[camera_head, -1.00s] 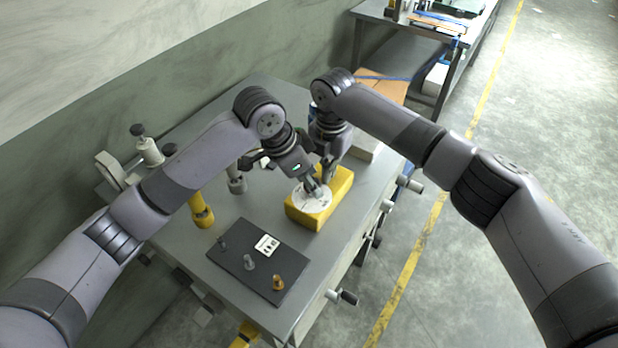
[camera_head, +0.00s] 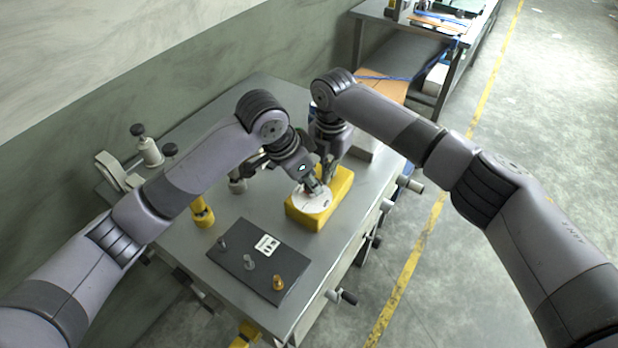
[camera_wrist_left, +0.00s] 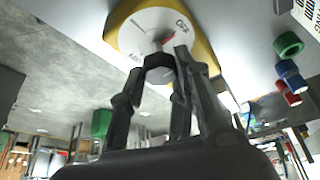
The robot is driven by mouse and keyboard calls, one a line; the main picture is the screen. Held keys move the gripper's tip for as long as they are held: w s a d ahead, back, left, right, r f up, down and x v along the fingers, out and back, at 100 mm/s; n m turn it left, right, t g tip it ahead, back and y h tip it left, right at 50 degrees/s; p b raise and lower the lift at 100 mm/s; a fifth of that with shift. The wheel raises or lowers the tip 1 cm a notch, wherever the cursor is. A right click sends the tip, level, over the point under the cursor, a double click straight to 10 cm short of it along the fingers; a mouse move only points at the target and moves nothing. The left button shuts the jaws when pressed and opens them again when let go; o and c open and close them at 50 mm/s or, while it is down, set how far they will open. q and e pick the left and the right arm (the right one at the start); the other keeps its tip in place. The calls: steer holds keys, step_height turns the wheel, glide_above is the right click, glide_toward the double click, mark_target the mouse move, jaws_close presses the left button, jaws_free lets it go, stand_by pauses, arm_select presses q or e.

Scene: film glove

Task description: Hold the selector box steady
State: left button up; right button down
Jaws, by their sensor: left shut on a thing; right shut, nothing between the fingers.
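The selector box is yellow (camera_head: 337,197) and stands on the grey table. It has a round white dial (camera_head: 311,202) on top. My left gripper (camera_head: 313,188) is at the dial. In the left wrist view the fingers are shut around a dark knob (camera_wrist_left: 159,66) at the dial's middle, beside a red pointer mark (camera_wrist_left: 167,38). My right gripper (camera_head: 327,177) points down at the back of the box, shut and empty. The left gripper partly hides it, so I cannot tell whether it touches the box.
A dark plate (camera_head: 238,259) with several small pegs and a white label lies in front of the box. A yellow post (camera_head: 202,213) stands at left. Grey fittings (camera_head: 149,152) stand at the table's wall side. Handles (camera_head: 342,296) stick out along the right edge.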

arm_select(q)
steer(key=shift+s+d+f, duration=0.1)
steer(key=shift+s+d, duration=0.05)
arm_select(e)
steer(key=shift+s+f, duration=0.1)
steer(key=shift+f, duration=0.25)
arm_select(q)
steer(key=o, duration=0.9)
steer(key=shift+o, duration=1.2)
steer(key=v, duration=1.2)
steer(key=shift+r, duration=0.2)
arm_select(e)
steer(key=shift+r, duration=0.15)
